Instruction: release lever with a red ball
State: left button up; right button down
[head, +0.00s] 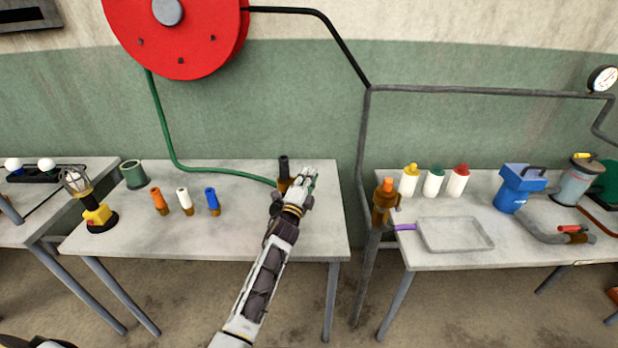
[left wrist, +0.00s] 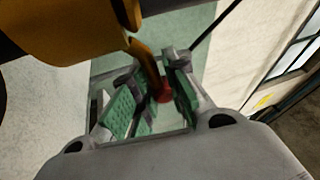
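The red ball (left wrist: 165,93) on the lever (left wrist: 147,62) shows in the left wrist view, at the end of a curved orange-brown arm. My left gripper (left wrist: 156,108) has its green-padded fingers spread on either side of the ball. The ball is nearer the right-hand finger, and a gap shows on the other side. In the head view my left gripper (head: 308,177) is at the back right of the middle table, beside a hose nozzle with a black tip (head: 284,167). The ball and lever are hidden there. My right gripper is not in view.
The middle table (head: 240,235) is bare in front. Orange, white and blue nozzles (head: 184,199) and a lamp (head: 97,215) stand at its left. A green hose (head: 165,130) runs from the red reel (head: 190,50). A pipe (head: 365,180) rises right of the table.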

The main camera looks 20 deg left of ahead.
pick_arm(q)
jog(key=o, duration=0.4)
jog(key=v, duration=1.2)
dwell(0.6)
dwell(0.5)
jog(key=shift+f, duration=0.1)
